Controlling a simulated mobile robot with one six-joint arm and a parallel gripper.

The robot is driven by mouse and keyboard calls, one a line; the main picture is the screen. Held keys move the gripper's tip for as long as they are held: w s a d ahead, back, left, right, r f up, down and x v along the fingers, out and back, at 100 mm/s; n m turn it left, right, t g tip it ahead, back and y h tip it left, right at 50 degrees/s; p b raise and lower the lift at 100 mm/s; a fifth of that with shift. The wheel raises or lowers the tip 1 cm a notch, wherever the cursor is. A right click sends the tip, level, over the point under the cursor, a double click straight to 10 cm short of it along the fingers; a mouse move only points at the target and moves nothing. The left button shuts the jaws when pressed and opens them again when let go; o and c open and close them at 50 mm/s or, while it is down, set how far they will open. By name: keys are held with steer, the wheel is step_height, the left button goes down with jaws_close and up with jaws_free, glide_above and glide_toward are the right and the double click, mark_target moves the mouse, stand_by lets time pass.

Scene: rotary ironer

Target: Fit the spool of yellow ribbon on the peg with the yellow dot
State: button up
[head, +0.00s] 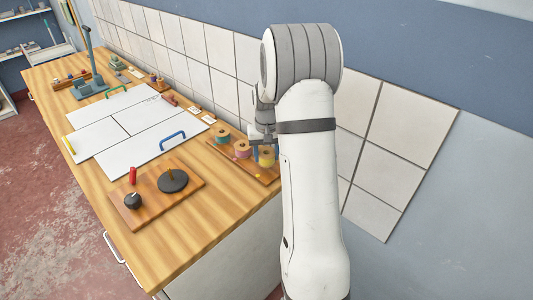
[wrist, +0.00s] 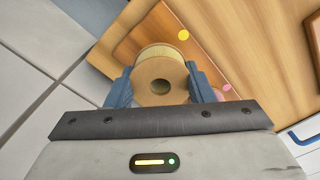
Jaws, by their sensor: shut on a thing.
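The spool of yellow ribbon (wrist: 160,50) is between the two blue fingers of my gripper (wrist: 160,84) in the wrist view, its tan end face and centre hole towards the camera. In the head view the yellow spool (head: 267,156) is at the right end of the wooden peg board (head: 224,151), partly hidden by my arm. The yellow dot (wrist: 183,35) shows on the board just beyond the spool, and also in the head view (head: 257,176). The peg for that dot is hidden; I cannot tell whether the spool is around it or above it.
A teal spool (head: 222,137) and a pink spool (head: 242,149) stand on the same board to the left. The tiled wall (head: 222,89) is close behind. White panels (head: 120,125) and a board with a black knob (head: 132,200) lie farther left.

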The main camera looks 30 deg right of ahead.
steer(key=shift+f+b, duration=0.45)
steer(key=shift+f, duration=0.25)
steer(key=shift+f, duration=0.15)
steer(key=o, duration=1.1)
steer(key=shift+o, duration=0.6)
steer(key=o, duration=0.5)
